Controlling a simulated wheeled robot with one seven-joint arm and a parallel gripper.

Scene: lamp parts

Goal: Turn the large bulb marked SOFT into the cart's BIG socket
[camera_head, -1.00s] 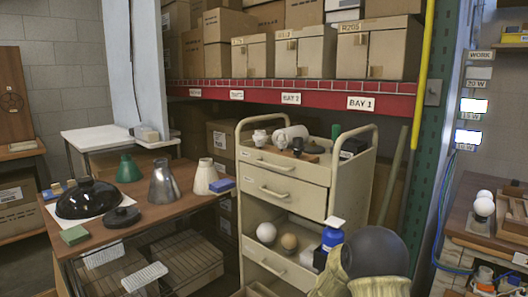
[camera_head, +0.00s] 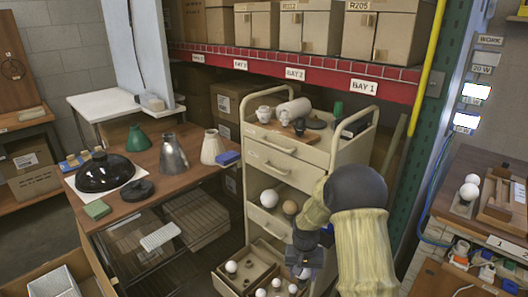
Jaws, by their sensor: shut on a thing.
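My gripper (camera_head: 304,262) points down at the lower front of the cream cart (camera_head: 258,222), over the open bottom drawer. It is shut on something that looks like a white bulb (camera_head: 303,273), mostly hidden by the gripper. Several white bulbs lie in the drawer, one of them at its left (camera_head: 231,267). A large white bulb (camera_head: 268,198) and a tan bulb (camera_head: 290,207) sit on the cart's middle shelf. No SOFT or BIG marking is readable.
A wooden table (camera_head: 140,195) with a black dome shade, a green cone, a metal cone and a white cone stands left. A bench (camera_head: 490,215) with white bulbs is at right. My arm covers the cart's right side. Boxes fill the shelf behind.

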